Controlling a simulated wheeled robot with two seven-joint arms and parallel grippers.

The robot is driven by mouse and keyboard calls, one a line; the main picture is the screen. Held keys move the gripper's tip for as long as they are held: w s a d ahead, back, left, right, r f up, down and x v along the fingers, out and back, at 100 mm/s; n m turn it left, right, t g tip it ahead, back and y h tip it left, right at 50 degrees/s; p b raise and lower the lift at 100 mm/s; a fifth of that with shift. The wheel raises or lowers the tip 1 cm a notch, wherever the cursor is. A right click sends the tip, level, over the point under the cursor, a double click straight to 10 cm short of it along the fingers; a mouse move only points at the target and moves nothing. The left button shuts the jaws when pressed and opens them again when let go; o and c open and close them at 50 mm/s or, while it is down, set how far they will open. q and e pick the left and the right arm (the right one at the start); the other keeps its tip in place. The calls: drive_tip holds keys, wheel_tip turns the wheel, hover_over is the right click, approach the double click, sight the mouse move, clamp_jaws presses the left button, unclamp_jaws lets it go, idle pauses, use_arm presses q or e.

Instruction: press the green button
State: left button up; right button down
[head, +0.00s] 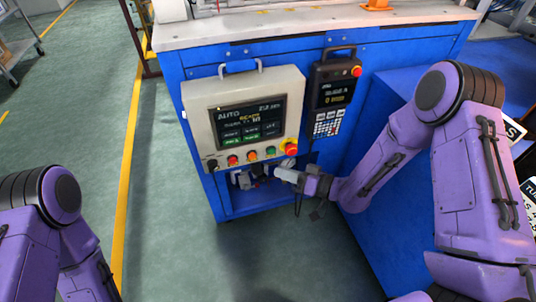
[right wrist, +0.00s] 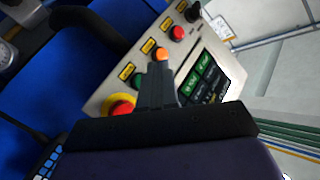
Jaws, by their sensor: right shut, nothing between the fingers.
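The green button (right wrist: 137,80) is a small round cap on the pale control box (head: 193,100), between the red emergency stop (right wrist: 122,105) and an orange button (right wrist: 161,54). In the head view the green button (head: 270,151) is at the right of the box's lower button row. My right gripper (head: 284,173) is below and in front of that row, near its right end. In the right wrist view its fingers (right wrist: 157,72) are together and empty, appearing beside the green button and just under the orange one. Contact cannot be told. My left gripper is out of view.
A red button (head: 232,160) and a black knob (head: 212,164) continue the row to the left. A handheld pendant (head: 334,85) hangs right of the box on the blue cabinet (head: 200,66). Fittings (head: 243,180) sit in an opening below.

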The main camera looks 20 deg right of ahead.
sight(272, 151)
drive_tip(key=shift+w, duration=2)
drive_tip(key=shift+w, duration=0.1)
idle(0.3)
drive_tip(key=shift+w+a, duration=0.1)
drive_tip(key=shift+w, duration=0.25)
